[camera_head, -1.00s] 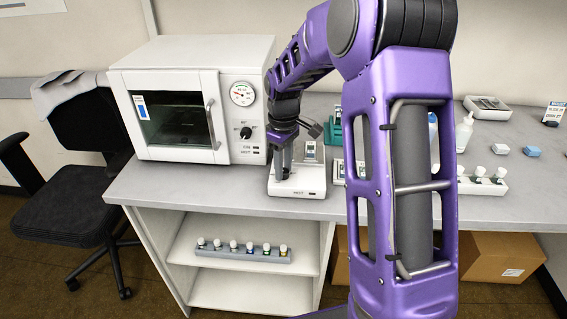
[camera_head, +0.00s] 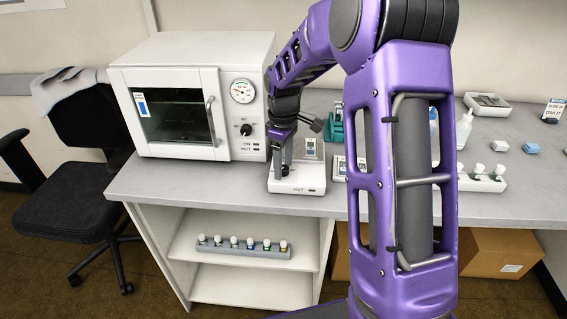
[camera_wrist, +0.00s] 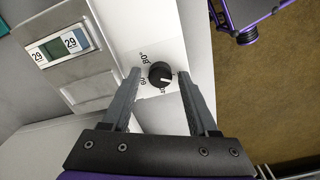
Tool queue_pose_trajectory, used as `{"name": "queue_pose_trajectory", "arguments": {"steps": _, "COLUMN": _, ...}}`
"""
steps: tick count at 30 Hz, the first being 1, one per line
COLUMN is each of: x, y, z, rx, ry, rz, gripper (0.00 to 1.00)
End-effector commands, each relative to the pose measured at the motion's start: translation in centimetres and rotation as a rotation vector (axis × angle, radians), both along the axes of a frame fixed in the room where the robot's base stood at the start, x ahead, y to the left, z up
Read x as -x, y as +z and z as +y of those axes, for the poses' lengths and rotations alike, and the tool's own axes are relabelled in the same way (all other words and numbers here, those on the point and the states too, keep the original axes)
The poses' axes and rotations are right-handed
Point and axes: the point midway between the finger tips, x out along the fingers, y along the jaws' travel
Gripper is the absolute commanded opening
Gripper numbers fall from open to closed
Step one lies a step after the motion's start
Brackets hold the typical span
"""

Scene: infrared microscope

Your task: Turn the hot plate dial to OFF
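The hot plate (camera_head: 312,186) is a low white unit at the bench's front edge, right of the oven. In the wrist view, its black round dial (camera_wrist: 160,74) sits on a white face with printed marks, of which "60" and "80°" show; the pointer line faces right. The hot plate's metal top (camera_wrist: 95,88) carries a small display reading 29. My gripper (camera_wrist: 158,74) is open, with one finger on each side of the dial and visible gaps between. In the head view, my gripper (camera_head: 283,166) is over the hot plate's left part.
The white oven (camera_head: 180,140) with a gauge and its own knob stands close on the left. A teal rack (camera_head: 335,128) is behind, and a white vial rack (camera_head: 482,183) is on the right. A lower shelf (camera_head: 240,271) holds a row of vials.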

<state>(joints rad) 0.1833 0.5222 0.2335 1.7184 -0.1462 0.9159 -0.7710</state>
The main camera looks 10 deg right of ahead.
Motion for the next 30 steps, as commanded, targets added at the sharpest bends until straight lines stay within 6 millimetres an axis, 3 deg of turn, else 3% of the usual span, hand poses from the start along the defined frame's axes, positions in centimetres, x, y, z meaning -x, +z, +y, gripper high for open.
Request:
{"name": "queue_pose_trajectory", "arguments": {"steps": 9, "x": 0.0, "y": 0.0, "z": 0.0, "rx": 0.000, "ry": -0.001, "rz": 0.001, "gripper": 0.67}}
{"name": "queue_pose_trajectory", "arguments": {"steps": 14, "x": -0.1, "y": 1.4, "z": 0.0, "rx": 0.000, "ry": -0.002, "rz": -0.002, "gripper": 0.67}}
{"name": "queue_pose_trajectory", "arguments": {"steps": 30, "x": -0.1, "y": 13.7, "z": 0.0, "rx": 0.000, "ry": -0.001, "rz": -0.004, "gripper": 0.67}}
